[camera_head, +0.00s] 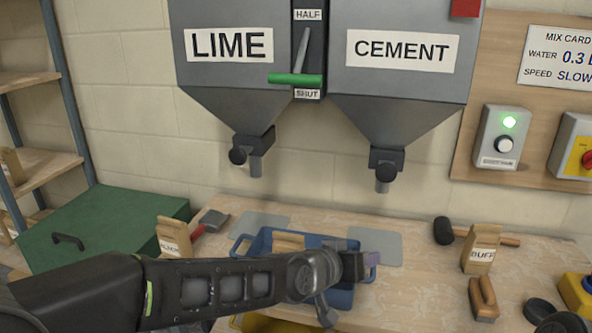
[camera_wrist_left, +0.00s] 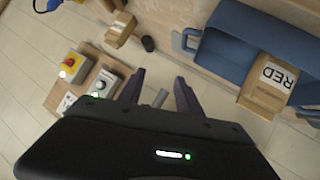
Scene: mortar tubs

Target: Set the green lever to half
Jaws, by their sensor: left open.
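The green lever (camera_head: 295,79) is on the dark panel between the lime hopper (camera_head: 222,45) and the cement hopper (camera_head: 402,50). Its green handle lies level just above the SHUT label (camera_head: 307,94), well below the HALF label (camera_head: 307,15). A grey rod rises from the handle. My left gripper (camera_head: 372,260) is low over the blue tub, far below the lever and apart from it. In the left wrist view its two dark fingers (camera_wrist_left: 160,82) are spread with nothing held between them. The lever is not seen in the left wrist view. My right gripper is not in view.
The blue tub (camera_head: 250,248) on the bench holds a brown bag, marked RED in the wrist view (camera_wrist_left: 279,77). Two spouts (camera_head: 384,175) hang above the bench.

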